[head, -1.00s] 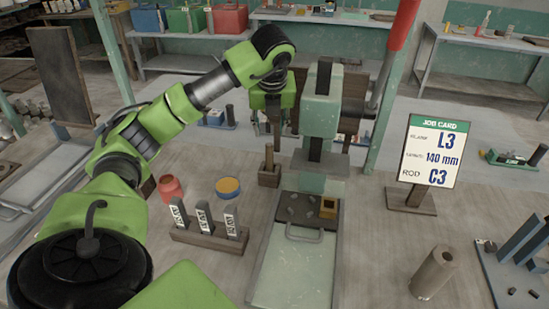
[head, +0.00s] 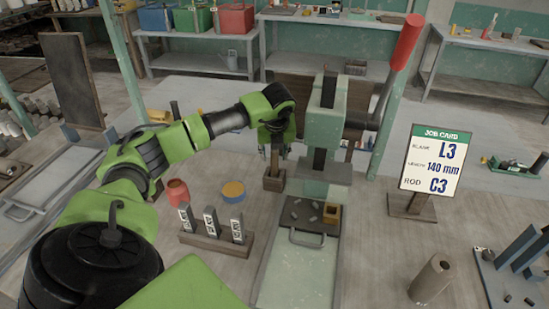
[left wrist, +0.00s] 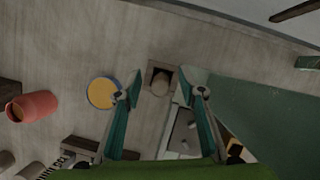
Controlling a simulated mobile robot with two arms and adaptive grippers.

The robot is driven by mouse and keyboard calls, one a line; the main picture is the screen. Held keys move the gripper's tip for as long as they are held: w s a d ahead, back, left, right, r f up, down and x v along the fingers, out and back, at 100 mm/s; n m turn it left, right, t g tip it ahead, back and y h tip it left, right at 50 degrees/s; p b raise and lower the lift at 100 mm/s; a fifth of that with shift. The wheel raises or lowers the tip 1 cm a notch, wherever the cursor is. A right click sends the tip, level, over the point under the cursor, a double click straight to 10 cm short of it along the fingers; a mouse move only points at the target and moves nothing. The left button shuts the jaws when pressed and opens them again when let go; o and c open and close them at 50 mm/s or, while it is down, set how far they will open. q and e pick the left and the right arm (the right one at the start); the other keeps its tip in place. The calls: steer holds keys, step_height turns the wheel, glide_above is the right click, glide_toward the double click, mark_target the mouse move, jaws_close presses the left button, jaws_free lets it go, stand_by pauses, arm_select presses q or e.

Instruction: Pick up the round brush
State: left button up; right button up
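The round brush (head: 274,162) stands upright in a square wooden holder (head: 274,183) on the table, left of the green press. In the left wrist view the brush (left wrist: 160,84) shows end-on in its holder (left wrist: 152,69), between the finger tips. My left gripper (head: 275,150) is over the brush, pointing down, with its fingers on either side of the upper part. The left wrist view shows the fingers (left wrist: 160,90) spread apart; I cannot tell whether either touches the brush. My right gripper is not in view.
The green press (head: 325,130) stands close right of the holder, with clay bits on its dark plate (head: 303,229). A red jar (head: 177,192), a blue pot with yellow top (head: 233,191) and a rack of labelled blocks (head: 214,244) are left. A job card (head: 433,160) stands right.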

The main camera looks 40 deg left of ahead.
arm_select(q)
jaws_close()
steer(key=shift+r, duration=0.1)
